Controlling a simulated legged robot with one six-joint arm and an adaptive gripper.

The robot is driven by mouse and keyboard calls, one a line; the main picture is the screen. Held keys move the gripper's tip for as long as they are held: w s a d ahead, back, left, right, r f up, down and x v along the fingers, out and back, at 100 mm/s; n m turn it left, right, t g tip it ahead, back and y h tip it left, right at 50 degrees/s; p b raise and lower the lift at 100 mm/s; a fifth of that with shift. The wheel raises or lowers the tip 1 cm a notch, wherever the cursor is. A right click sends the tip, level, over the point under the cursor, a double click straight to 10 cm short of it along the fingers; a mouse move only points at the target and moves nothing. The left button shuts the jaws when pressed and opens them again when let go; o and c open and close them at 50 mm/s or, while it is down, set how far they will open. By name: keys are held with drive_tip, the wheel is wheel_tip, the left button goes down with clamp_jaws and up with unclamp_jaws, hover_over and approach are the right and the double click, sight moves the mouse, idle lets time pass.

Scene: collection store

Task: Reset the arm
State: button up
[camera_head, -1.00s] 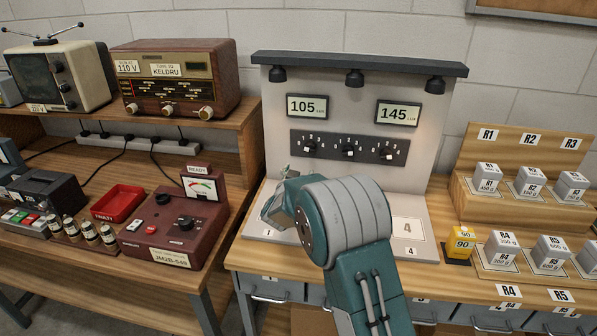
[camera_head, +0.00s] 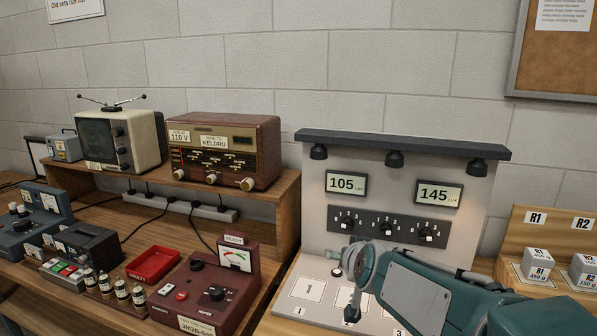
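My arm (camera_head: 415,290), teal and grey, reaches in from the lower right and lies low across the front of the light-meter stand. Its end, with my gripper (camera_head: 347,262), is over the stand's white base, near the numbered squares. The fingers are small and partly hidden by the wrist, so I cannot tell whether they are open or shut. No held object shows.
The grey stand (camera_head: 315,225) has lamps, knobs and displays reading 105 and 145. Left of it are a brown radio (camera_head: 225,152), a television (camera_head: 118,140), a red tray (camera_head: 153,264) and a maroon tester (camera_head: 205,295). Labelled blocks (camera_head: 537,262) stand at right.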

drive_tip(key=s+d+f+g, duration=0.1)
drive_tip(key=s+d+g, duration=0.1)
drive_tip(key=s, duration=0.7)
drive_tip(key=s+d+f+g+h, duration=0.1)
drive_tip(key=s+f+g, duration=0.1)
drive_tip(key=s, duration=0.7)
drive_tip(key=s+d+f+g, duration=0.2)
drive_tip(key=s, duration=0.7)
drive_tip(key=shift+s+d+n+h, duration=0.3)
drive_tip(key=shift+d+n, duration=0.05)
drive_tip(key=shift+n, duration=0.05)
